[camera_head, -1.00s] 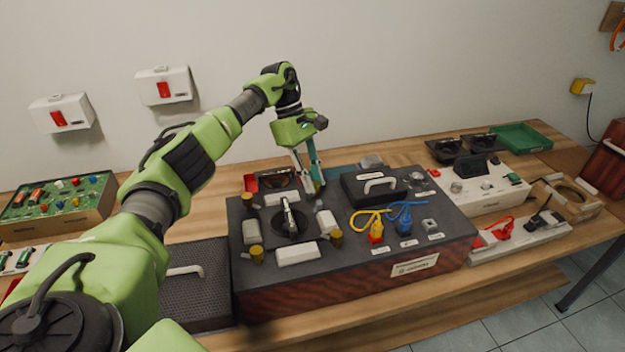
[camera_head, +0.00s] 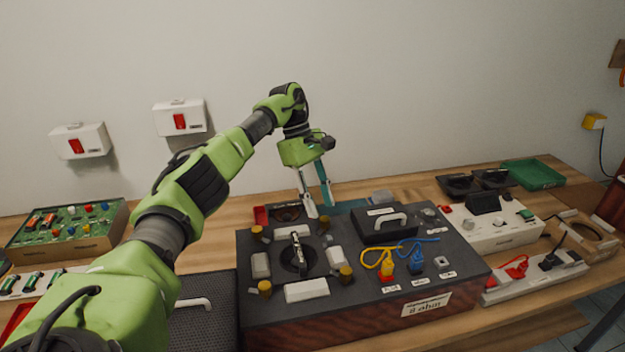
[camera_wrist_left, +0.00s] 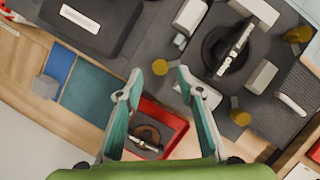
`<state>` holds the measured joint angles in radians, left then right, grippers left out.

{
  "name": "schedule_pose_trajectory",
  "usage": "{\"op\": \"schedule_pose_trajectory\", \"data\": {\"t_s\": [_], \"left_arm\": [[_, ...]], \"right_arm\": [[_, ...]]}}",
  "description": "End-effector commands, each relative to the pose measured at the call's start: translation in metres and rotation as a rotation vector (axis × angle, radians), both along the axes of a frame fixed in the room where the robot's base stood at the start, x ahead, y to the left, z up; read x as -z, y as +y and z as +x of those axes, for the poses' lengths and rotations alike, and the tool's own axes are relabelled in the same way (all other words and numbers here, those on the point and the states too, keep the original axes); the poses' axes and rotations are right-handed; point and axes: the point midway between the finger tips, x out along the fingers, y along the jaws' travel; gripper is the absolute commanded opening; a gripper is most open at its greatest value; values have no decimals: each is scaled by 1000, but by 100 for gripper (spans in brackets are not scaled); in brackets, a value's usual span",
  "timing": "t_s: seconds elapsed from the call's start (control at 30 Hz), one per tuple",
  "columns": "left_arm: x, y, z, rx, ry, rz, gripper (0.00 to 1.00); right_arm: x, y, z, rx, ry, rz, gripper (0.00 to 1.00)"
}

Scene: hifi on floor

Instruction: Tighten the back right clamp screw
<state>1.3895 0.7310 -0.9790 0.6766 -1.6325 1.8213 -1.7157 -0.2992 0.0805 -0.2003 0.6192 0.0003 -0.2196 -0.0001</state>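The dark grey device (camera_head: 400,262) on the bench has a black round part with a metal lever (camera_head: 297,255), ringed by white blocks and brass-coloured clamp screws. The back right clamp screw (camera_head: 324,222) is partly hidden close to my left fingertips. In the wrist view this screw (camera_wrist_left: 160,67) shows between the fingertips, without clear contact. My left gripper (camera_head: 319,208) points down there, open and empty; its two fingers also show apart in the wrist view (camera_wrist_left: 159,73). Other clamp screws are at back left (camera_head: 257,232), front left (camera_head: 264,288) and front right (camera_head: 346,273). My right gripper is not in view.
A black handled block (camera_head: 385,222) and yellow and blue cables (camera_head: 415,262) are right of the clamps. A red tray (camera_wrist_left: 172,125) lies behind the device, under my gripper. White modules (camera_head: 490,228) and a green tray (camera_head: 530,174) stand to the right.

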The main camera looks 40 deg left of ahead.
Motion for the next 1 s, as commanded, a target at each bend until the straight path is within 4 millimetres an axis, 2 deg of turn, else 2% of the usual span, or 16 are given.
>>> {"op": "schedule_pose_trajectory", "data": {"t_s": [0.03, 0.1, 0.3, 0.6, 1.0], "left_arm": [[-14, 5, 2, -3, -4, 0, 34], [-29, 10, 3, -3, -4, -1, 34], [-59, 23, 3, -1, -3, 0, 34], [-75, 30, 3, 0, 0, 1, 34], [-79, 32, 3, 1, 0, 1, 34]], "right_arm": [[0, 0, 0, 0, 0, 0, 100], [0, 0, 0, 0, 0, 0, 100], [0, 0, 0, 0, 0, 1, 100], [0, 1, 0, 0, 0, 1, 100], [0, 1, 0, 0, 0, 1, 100]]}}
